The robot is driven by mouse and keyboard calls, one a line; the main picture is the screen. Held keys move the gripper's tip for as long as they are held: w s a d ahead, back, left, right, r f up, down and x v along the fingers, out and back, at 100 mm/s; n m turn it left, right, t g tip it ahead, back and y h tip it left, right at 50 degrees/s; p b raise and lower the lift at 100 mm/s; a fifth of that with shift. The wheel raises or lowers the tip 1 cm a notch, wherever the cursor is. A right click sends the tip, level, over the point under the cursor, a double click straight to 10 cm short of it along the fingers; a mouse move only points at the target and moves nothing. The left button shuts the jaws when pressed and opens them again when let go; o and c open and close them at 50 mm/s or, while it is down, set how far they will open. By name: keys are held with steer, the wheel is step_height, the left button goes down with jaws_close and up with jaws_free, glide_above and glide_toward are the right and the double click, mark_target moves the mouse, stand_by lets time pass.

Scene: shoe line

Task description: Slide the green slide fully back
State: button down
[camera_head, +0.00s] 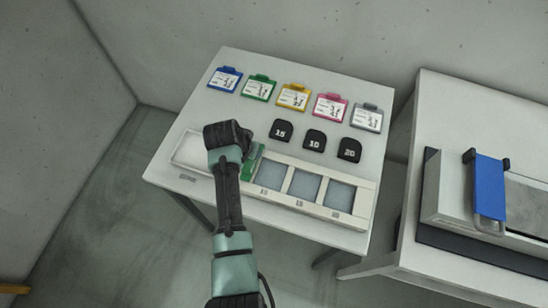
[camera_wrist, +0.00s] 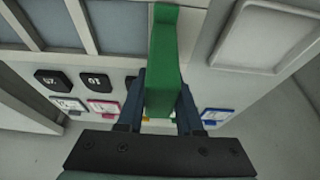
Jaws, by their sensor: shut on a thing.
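The green slide (camera_head: 252,163) sits on the long white frame (camera_head: 330,216) near its left part, just left of the first grey-blue window. My gripper (camera_head: 236,150) is over the slide, and my arm hides part of it in the head view. In the wrist view the green slide (camera_wrist: 163,62) stands upright in the picture between the two dark fingers of my gripper (camera_wrist: 160,100). The fingers are shut on it. The slide's contact with the frame is hard to see.
Several coloured tags, including a blue one (camera_head: 225,79), line the table's back edge. Black number blocks (camera_head: 314,139) stand behind the frame. A blank white panel (camera_head: 190,152) lies left of the slide. A second bench with a blue-handled device (camera_head: 489,188) stands right.

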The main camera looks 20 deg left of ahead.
steer(key=shift+a, duration=1.15)
steer(key=c, duration=0.6)
jaws_free()
steer(key=shift+a, duration=0.15)
steer(key=shift+o, duration=0.2)
steer(key=shift+r, duration=0.2)
steer(key=v, duration=1.2)
steer(key=shift+s+r+b, duration=0.25)
steer(key=shift+r+b, duration=0.05)
steer(key=shift+b, duration=0.05)
